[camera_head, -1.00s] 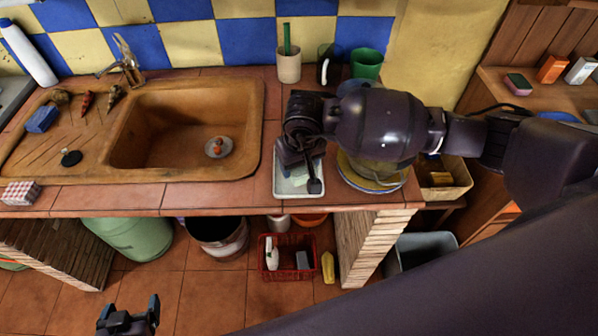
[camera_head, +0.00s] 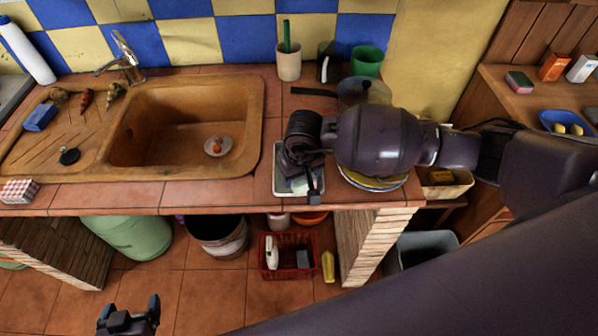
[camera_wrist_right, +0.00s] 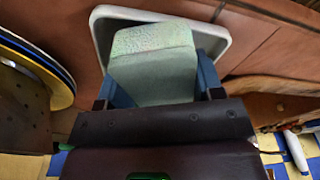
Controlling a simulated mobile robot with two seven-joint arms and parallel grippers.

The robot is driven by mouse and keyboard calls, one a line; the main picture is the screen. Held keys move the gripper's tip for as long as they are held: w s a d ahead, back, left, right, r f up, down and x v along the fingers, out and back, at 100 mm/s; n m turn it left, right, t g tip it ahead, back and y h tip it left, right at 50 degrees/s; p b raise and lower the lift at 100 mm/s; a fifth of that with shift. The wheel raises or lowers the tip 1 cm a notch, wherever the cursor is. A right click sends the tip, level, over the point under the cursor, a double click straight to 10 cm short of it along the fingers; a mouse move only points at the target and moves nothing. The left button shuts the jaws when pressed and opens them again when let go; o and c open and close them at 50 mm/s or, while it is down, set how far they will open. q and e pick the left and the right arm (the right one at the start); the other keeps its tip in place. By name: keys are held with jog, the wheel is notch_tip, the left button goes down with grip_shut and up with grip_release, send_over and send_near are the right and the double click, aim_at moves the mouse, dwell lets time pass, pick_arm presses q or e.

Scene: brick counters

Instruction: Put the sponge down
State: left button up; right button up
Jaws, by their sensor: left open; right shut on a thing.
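The sponge (camera_wrist_right: 153,65) is pale green and block-shaped. In the right wrist view it sits between the blue-grey fingers of my right gripper (camera_wrist_right: 152,90), which is shut on it. A small white tray (camera_wrist_right: 107,38) lies behind and under the sponge in that view; whether the sponge touches it I cannot tell. In the head view my right gripper (camera_head: 302,187) is over the tray (camera_head: 277,170) on the tiled counter and hides most of it. A pale bit of the sponge (camera_head: 299,184) shows there. My left gripper (camera_head: 129,310) is open and empty, low at the front.
A brown sink (camera_head: 190,125) is left of the tray. Stacked plates (camera_head: 375,184) stand close on the tray's right. A cup with a green handle (camera_head: 289,66) and a green cup (camera_head: 366,62) stand at the back. A red basket (camera_head: 288,256) is on the floor below.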

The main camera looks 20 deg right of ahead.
jog(key=shift+f, duration=0.2)
jog(key=o, duration=1)
jog(key=shift+c, duration=0.2)
jog(key=shift+r, duration=0.3)
jog(key=shift+r+p, duration=0.5)
jog(key=shift+r, duration=0.4)
notch_tip(320, 180, up, 11)
jog(key=s+b, duration=0.1)
jog(key=shift+s, duration=0.4)
jog(key=shift+d+f, duration=0.1)
jog(key=shift+f, duration=0.05)
